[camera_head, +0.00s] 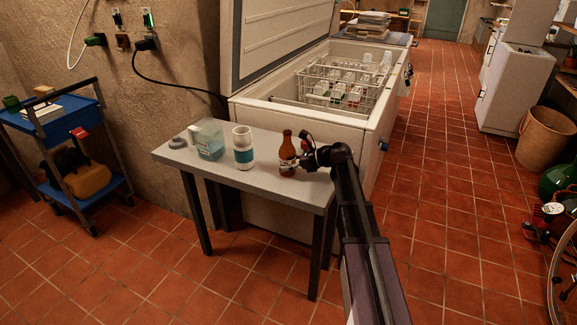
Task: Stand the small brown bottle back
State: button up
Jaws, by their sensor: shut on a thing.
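The small brown bottle (287,147) is upright at the right part of the small grey table (264,187). It has a pale label low on its body. My gripper (297,161) reaches in from the right and is shut on the bottle's lower half. The bottle's base appears at or just above the tabletop; I cannot tell whether it touches. The fingers are small and partly hidden by the bottle and my wrist.
A white cup with a teal band (243,149) and a clear container (207,139) stand left of the bottle. A grey lid-like piece (177,143) lies at the table's left end. An open chest freezer (300,118) with a wire basket (340,83) stands behind.

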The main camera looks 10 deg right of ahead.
jog(key=shift+f, duration=0.1)
jog(key=o, duration=1.1)
jog(key=p+v, duration=0.1)
jog(key=v, duration=0.3)
jog(key=p+v, duration=0.2)
jog(key=v, duration=0.3)
jog(key=p+v, duration=0.1)
jog(key=v, duration=0.3)
jog(key=shift+s+d+f, duration=0.2)
jog(key=shift+d+f, duration=0.05)
jog(key=shift+d, duration=0.2)
